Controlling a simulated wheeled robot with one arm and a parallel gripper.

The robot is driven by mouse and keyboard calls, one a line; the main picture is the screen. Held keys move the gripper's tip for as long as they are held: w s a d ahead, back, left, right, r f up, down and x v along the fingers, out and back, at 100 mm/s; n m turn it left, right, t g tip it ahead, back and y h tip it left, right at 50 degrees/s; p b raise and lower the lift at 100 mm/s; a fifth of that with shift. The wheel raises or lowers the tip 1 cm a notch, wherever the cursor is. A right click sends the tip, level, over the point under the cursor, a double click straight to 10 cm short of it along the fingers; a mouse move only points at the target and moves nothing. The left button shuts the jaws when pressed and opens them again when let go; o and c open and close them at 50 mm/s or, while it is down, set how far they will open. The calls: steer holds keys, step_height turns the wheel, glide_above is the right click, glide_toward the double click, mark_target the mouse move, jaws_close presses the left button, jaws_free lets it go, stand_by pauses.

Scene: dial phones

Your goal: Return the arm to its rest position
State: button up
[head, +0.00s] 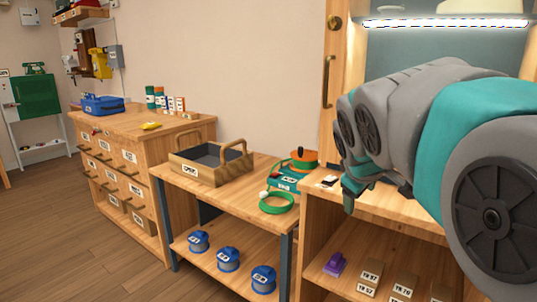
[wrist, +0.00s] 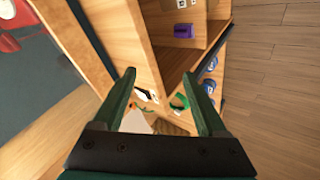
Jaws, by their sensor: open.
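My gripper (wrist: 162,85) shows in the wrist view with its two dark green fingers spread wide and nothing between them. The wooden workbench and its shelves lie beyond the fingers, apart from them. In the head view my grey and teal arm fills the right side, raised in front of the wooden shelf unit (head: 385,250). The arm's end hangs over the unit's top, and the fingers are mostly hidden there.
A low bench (head: 225,200) holds a wooden tray (head: 212,163), a green coil (head: 279,203) and an orange-topped device (head: 304,158). Blue spools (head: 228,259) sit on its lower shelf. A purple item (head: 334,264) and labelled boxes stand in the shelf unit. Floor (head: 85,225) at left is clear.

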steer(key=s+a+f+m+g+y, duration=0.1)
steer(key=s+f+m+g, duration=0.1)
steer(key=s+f, duration=0.5)
steer(key=s+a+f+m+g+y, duration=0.1)
steer(key=s+f+m+g, duration=0.2)
steer(key=s+f, duration=0.5)
steer(key=s+a+f+m+g+y, duration=0.1)
steer(key=s+f+g, duration=0.3)
steer(key=s, duration=1.3)
step_height(320, 180, down, 4)
steer(key=shift+a+f+m, duration=0.1)
steer(key=shift+a+m, duration=0.35)
steer(key=shift+m, duration=0.35)
